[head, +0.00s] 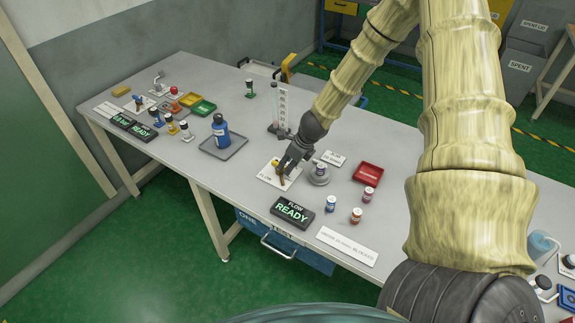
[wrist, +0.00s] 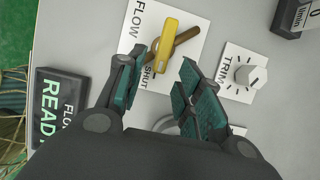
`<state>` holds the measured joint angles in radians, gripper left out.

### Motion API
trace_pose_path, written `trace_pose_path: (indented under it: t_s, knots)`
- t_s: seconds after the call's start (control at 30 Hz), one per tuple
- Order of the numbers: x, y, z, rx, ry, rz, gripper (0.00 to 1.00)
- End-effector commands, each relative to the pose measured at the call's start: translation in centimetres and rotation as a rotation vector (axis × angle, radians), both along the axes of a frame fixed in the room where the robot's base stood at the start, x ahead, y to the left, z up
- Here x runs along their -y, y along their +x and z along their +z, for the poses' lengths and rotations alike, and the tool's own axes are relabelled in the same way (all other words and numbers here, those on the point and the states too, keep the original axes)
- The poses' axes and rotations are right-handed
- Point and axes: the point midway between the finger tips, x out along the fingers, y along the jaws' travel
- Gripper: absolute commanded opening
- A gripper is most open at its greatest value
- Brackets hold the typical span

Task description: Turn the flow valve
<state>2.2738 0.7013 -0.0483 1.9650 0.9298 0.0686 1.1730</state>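The flow valve sits on a white plate (wrist: 190,62) marked FLOW and SHUT. It has a yellow handle (wrist: 166,45) crossing a brown bar (wrist: 188,36) at an angle. The yellow handle's lower end lies near the word SHUT. In the head view the valve (head: 275,163) is partly hidden by my gripper (head: 287,169). In the wrist view my gripper (wrist: 156,68) is open and empty, its fingers either side of the handle's near end. I cannot tell whether either finger touches it.
A TRIM knob (wrist: 250,75) stands to the right of the valve. The FLOW READY display (head: 292,212) is in front. A round grey piece with a small bottle (head: 319,172), a red tray (head: 368,173) and a blue bottle on a tray (head: 220,130) stand nearby.

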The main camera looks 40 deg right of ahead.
Motion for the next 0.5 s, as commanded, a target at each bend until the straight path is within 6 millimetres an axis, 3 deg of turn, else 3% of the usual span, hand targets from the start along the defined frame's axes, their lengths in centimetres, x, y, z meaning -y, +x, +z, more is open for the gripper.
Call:
trace_pose_path:
  t_s: [0.5]
  knots:
    - [-0.3,0.7,-1.7,0.001,0.0,0.001,0.36]
